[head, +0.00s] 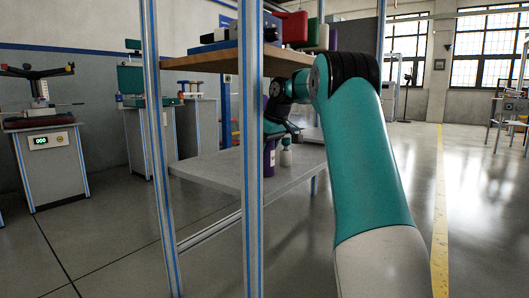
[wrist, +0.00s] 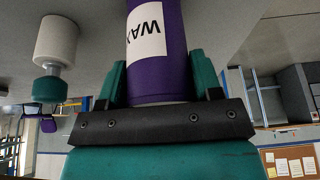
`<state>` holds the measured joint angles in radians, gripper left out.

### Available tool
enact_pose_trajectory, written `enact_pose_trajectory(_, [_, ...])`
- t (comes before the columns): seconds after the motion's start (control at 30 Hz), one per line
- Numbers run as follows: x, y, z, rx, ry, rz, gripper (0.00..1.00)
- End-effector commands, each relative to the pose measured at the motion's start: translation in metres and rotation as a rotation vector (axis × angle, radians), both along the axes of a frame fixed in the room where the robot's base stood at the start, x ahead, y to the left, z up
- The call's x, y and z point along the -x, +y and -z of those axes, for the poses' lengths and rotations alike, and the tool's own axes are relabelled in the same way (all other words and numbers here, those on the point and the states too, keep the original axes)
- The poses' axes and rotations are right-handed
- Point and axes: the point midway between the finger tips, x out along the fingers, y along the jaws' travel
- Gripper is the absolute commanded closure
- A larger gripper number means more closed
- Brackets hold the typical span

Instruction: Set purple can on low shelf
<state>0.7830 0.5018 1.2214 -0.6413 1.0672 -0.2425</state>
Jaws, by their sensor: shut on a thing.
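The purple can (head: 269,160) with a white "WAX" label (wrist: 146,33) is in my gripper (wrist: 157,78). In the wrist view, one teal finger presses on each side of it. In the head view, my gripper (head: 274,130) reaches between the two shelf boards and the can looks upright at the grey low shelf (head: 212,172). The shelf post partly covers the can and gripper. I cannot tell whether the can's base touches the shelf.
A white bottle with a teal top (head: 286,156) stands close beside the can, and it also shows in the wrist view (wrist: 55,42). The wooden upper shelf (head: 205,61) is above, holding boxes and cases. A blue-edged post (head: 251,220) stands in front. The left part of the low shelf is clear.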

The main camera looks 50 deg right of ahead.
Motion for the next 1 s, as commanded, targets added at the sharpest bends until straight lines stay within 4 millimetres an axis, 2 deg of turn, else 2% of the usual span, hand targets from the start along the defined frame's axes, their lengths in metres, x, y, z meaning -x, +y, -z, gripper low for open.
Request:
enact_pose_trajectory(0.33, [0.0,0.0,0.002,0.001,-0.002,-0.001,0.74])
enact_pose_trajectory(0.37, [0.0,0.0,0.002,0.001,-0.001,-0.001,0.34])
enact_pose_trajectory(0.43, [0.0,0.0,0.002,0.001,-0.001,-0.001,0.18])
enact_pose_trajectory(0.47, [0.0,0.0,0.002,0.001,-0.001,-0.001,0.16])
enact_pose_trajectory(0.77, [0.0,0.0,-0.002,0.001,-0.001,-0.001,0.16])
enact_pose_trajectory(0.87, [0.004,-0.001,-0.013,0.002,-0.001,0.001,0.16])
enact_pose_trajectory(1.0, [0.015,-0.001,-0.041,0.002,-0.001,0.001,0.16])
